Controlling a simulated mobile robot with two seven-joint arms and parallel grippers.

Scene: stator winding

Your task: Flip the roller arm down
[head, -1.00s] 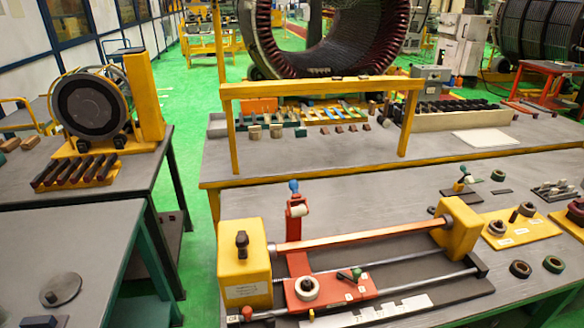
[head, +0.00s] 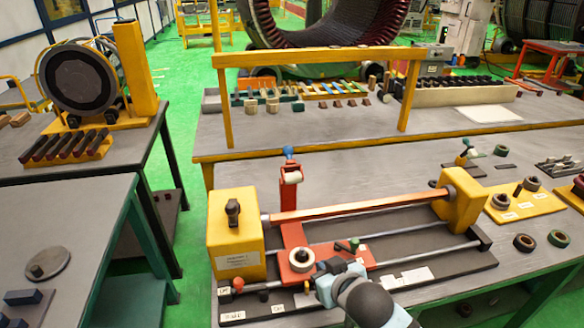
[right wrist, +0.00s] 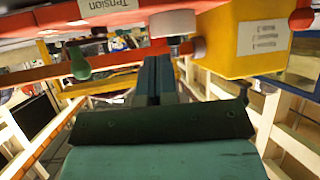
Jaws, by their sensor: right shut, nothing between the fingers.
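The red roller arm (head: 291,192) stands upright at the back of the red carriage (head: 327,263), with a white roller and a blue knob (head: 288,152) at its top. The carriage sits on the rails of the winding fixture, between two yellow end blocks, and carries a pale ring and a green-knobbed lever (head: 350,245). My right gripper (head: 327,277) is at the carriage's front edge, below and apart from the roller arm's top. In the right wrist view, its shut, empty fingers (right wrist: 156,78) point toward the carriage's underside and the left yellow block (right wrist: 240,40). My left gripper is out of view.
A red bar (head: 350,206) spans the end blocks behind the carriage. A yellow frame (head: 320,57) stands on the rear table (head: 300,183). Rings and small parts lie at the right. The bench top right of the fixture has some bare room.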

